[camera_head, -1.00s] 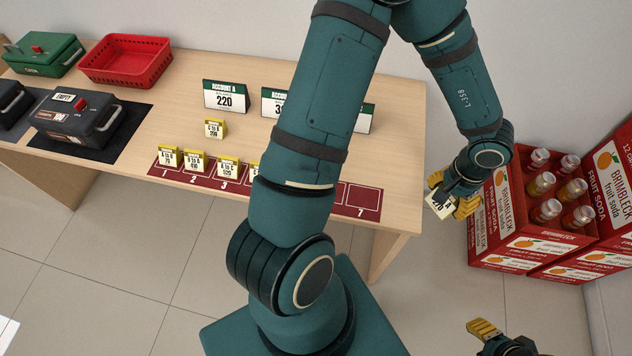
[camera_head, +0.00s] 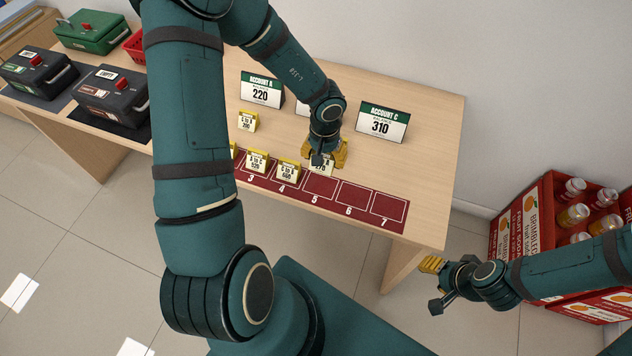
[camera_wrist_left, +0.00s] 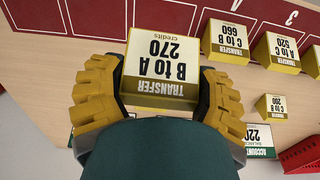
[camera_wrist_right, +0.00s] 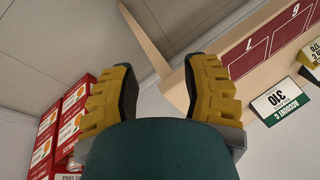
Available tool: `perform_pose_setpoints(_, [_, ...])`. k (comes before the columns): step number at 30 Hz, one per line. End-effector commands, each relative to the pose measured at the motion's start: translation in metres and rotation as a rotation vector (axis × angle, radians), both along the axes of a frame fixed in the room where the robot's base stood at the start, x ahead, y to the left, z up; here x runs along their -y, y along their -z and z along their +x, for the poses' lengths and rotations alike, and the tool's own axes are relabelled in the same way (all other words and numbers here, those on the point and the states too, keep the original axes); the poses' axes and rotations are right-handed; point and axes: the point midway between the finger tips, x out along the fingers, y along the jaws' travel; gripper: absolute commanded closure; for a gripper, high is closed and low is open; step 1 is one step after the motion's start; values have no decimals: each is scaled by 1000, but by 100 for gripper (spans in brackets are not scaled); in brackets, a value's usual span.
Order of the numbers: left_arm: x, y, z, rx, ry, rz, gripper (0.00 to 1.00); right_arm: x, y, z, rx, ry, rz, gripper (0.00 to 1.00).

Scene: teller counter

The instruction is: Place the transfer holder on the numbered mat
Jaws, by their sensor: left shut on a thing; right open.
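My left gripper (camera_head: 325,153) is shut on a yellow-and-white transfer holder (camera_wrist_left: 160,62) reading "B to A 270". It holds the holder at the back edge of the dark red numbered mat (camera_head: 392,208), around square 5. I cannot tell whether the holder touches the surface. Squares 5, 6 and 7 look bare. My right gripper (camera_head: 433,285) is open and empty, off the counter's front right corner.
A "C to B 200" holder (camera_head: 247,121) stands behind the mat. Account signs stand further back, with Account A (camera_head: 261,89) and Account C (camera_head: 382,122) readable. Dark boxes (camera_head: 112,94) are at left. Red soda crates (camera_head: 520,228) stand on the floor at right.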

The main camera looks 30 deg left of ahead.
Motion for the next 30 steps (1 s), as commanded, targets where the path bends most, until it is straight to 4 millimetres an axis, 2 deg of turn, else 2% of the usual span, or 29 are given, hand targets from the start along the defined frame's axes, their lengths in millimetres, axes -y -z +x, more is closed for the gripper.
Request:
perform_pose_setpoints(1, [0,14,0,-2,-1,-1,68,0,8,-2,-5,-2,1,53])
perform_pose_setpoints(6, [0,45,-1,-2,0,1,68,-1,26,-8,-17,-12,3,53])
perform_pose_setpoints(14, [-1,64,0,-1,-1,0,68,-2,35,-11,-25,-18,5,53])
perform_pose_setpoints(21, [0,95,0,0,0,0,68,-2,52,-14,-32,-26,7,53])
perform_pose_setpoints(30, [-1,94,0,0,-2,0,68,-2,50,-15,-33,-26,7,53])
